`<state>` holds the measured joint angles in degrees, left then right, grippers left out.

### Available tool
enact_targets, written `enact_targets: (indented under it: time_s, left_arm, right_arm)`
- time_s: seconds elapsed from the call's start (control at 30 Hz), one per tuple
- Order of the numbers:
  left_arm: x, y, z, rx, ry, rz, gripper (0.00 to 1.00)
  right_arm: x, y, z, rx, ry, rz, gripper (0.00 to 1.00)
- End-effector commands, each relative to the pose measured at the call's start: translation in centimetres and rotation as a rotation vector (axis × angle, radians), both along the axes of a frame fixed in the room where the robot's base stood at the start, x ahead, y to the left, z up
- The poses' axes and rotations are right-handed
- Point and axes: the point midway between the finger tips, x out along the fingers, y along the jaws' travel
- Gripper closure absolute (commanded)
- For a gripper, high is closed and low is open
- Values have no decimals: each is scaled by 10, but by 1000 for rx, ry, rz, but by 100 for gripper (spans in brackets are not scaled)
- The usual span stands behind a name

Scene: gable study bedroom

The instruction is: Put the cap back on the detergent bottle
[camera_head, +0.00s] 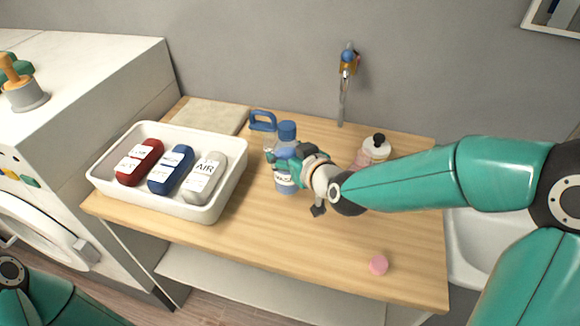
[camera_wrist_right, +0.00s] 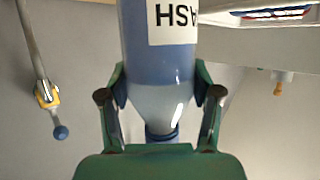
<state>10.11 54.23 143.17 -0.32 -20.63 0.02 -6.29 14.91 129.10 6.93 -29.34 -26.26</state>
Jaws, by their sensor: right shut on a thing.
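A blue bottle (camera_head: 286,186) with a white label stands upright on the wooden counter, with a blue top (camera_head: 287,129). My right gripper (camera_head: 284,155) is shut around its upper part. In the right wrist view, the bottle (camera_wrist_right: 158,60) appears upside down between both fingers, its label partly reading "ASH"; I cannot tell whether its base touches the counter. A small pink cap (camera_head: 379,265) lies loose near the counter's front right edge. A pink bottle (camera_head: 376,152) with a black top stands behind my right arm, partly hidden. My left gripper is out of view.
A white tray (camera_head: 101,164) holding red, blue and grey bottles stands at the left. The front middle of the counter (camera_head: 290,240) is clear.

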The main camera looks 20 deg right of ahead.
Motion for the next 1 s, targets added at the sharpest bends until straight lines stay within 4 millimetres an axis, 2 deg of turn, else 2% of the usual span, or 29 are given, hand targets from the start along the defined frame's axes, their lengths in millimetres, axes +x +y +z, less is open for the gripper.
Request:
enact_targets:
  time_s: [0.13,0.4,0.8,0.83,0.97,1.0]
  left_arm:
    - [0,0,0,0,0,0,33]
    - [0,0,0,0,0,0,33]
    - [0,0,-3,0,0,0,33]
    - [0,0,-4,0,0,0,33]
    - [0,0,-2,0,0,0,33]
    - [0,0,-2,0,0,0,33]
  right_arm:
    - [0,0,-4,0,0,-1,100]
    - [0,0,-39,1,0,0,100]
    - [0,0,-43,1,-4,0,100]
    - [0,0,-45,1,0,1,35]
    - [0,0,-44,1,0,1,13]
    - [0,0,-44,1,0,1,11]
